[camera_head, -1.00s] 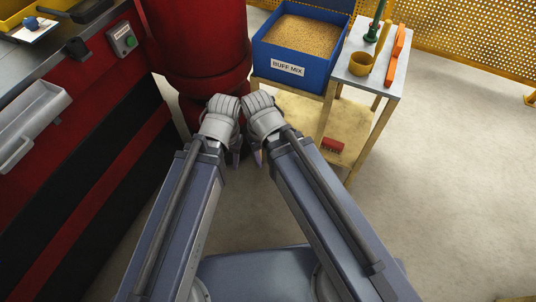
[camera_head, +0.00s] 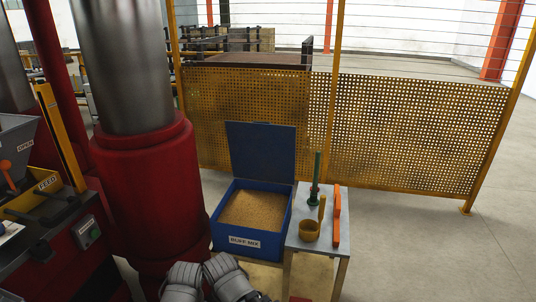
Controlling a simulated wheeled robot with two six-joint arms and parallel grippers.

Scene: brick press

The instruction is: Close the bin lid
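The blue bin (camera_head: 223,238), labelled BUFF MIX, stands on a small wooden stand and is filled with tan granular mix (camera_head: 256,210). Its blue lid (camera_head: 261,152) is open, standing up at the bin's back edge and leaning against nothing I can make out. My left arm's wrist (camera_head: 183,283) and my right arm's wrist (camera_head: 228,278) show at the bottom edge, in front of the bin and apart from it. The fingers of both grippers are out of the picture.
The red press column (camera_head: 150,190) stands close at left. A yellow mesh fence (camera_head: 405,135) runs behind. Floor at right is clear.

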